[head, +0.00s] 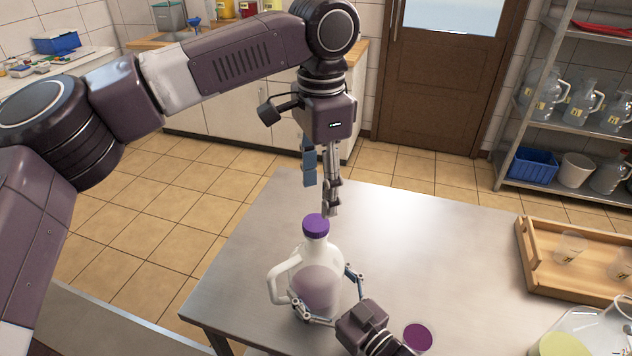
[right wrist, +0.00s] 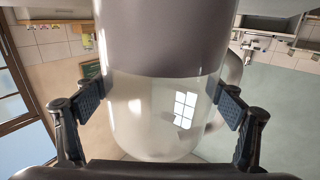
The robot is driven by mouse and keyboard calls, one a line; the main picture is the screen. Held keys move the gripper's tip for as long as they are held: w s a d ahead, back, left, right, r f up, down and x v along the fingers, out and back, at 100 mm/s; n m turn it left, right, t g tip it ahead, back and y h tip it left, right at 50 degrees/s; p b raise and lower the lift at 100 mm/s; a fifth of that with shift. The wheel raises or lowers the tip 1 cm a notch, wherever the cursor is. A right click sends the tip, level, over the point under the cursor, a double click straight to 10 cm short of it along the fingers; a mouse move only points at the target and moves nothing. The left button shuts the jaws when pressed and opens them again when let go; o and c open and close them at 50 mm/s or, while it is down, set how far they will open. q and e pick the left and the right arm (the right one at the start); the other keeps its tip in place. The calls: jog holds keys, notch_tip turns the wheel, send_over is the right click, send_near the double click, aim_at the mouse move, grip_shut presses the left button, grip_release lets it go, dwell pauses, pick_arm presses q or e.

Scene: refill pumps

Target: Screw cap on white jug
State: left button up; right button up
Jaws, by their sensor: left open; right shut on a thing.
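The white jug (head: 318,285) is a translucent bottle with greyish-purple contents, upright on the metal table. Its handle is on the left. The purple cap (head: 316,226) sits on its neck; whether it is threaded tight I cannot tell. My left gripper (head: 320,198) points down just above the cap, fingers apart and empty, apparently not touching it. My right gripper (head: 325,296) is shut around the jug's body from the front. In the right wrist view, both finger pads (right wrist: 160,100) press the sides of the jug (right wrist: 165,45), which appears upside down.
A purple-topped round item (head: 418,338) is beside my right wrist. A wooden tray (head: 533,275) with clear cups is at the right, with a glass vessel (head: 590,335) in front. The table's (head: 430,225) middle is bare. A shelf (head: 548,127) with jugs stands behind.

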aim_at(316, 222)
pick_arm(q)
jog(key=n, duration=0.5)
jog(key=shift+a+r+n, duration=0.15)
jog(key=shift+r+n, duration=0.1)
jog(key=shift+n, duration=0.15)
jog(key=n, duration=0.4)
jog(key=shift+w+a+r, duration=0.1)
jog(key=shift+a+r, duration=0.05)
jog(key=shift+f, duration=4.05)
